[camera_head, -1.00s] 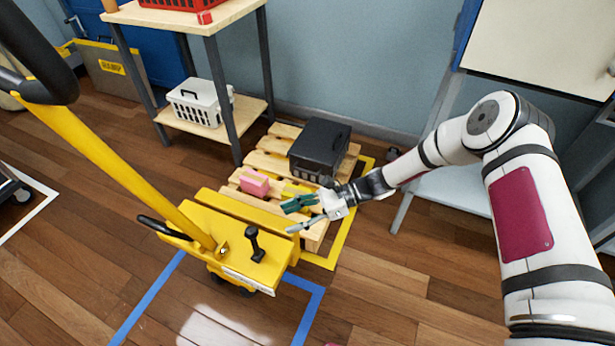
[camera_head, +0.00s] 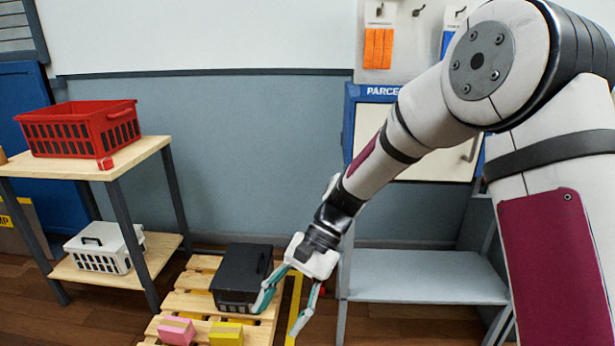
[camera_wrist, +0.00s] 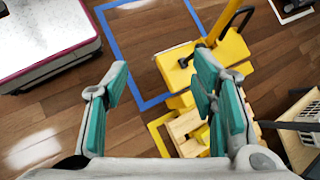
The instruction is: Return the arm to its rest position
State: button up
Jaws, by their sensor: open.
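My gripper (camera_head: 284,300) is open and empty, its teal-padded fingers spread apart. In the head view it hangs at the right edge of the wooden pallet (camera_head: 190,297), in front of the black box (camera_head: 241,278). In the wrist view my gripper (camera_wrist: 160,95) points down over the wood floor, with nothing between the fingers. My arm reaches down from the upper right of the head view.
A pink block (camera_head: 176,331) and a yellow block (camera_head: 226,333) lie on the pallet. A shelf table (camera_head: 100,168) with a red crate (camera_head: 80,128) stands left. A grey bench (camera_head: 425,277) stands right. The yellow pallet jack (camera_wrist: 215,60) shows in the wrist view.

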jog(key=s+d+r+n+t+h, duration=0.2)
jog(key=s+d+r, duration=0.4)
jog(key=d+r, duration=0.25)
jog(key=s+d+r+n+t+h, duration=0.2)
jog(key=s+d+r, duration=0.1)
jog(key=s+d, duration=0.55)
jog(key=s+d+r+n+t+h, duration=0.1)
jog(key=s+d+r+t+h, duration=0.15)
jog(key=s+d, duration=0.6)
notch_tip(320, 180, up, 26)
jog(key=s+a+t+p, duration=0.1)
jog(key=t+p, duration=0.3)
jog(key=p, duration=2)
jog(key=shift+s+a+r, duration=0.2)
jog(key=shift+s+a, duration=0.1)
jog(key=shift+s, duration=0.45)
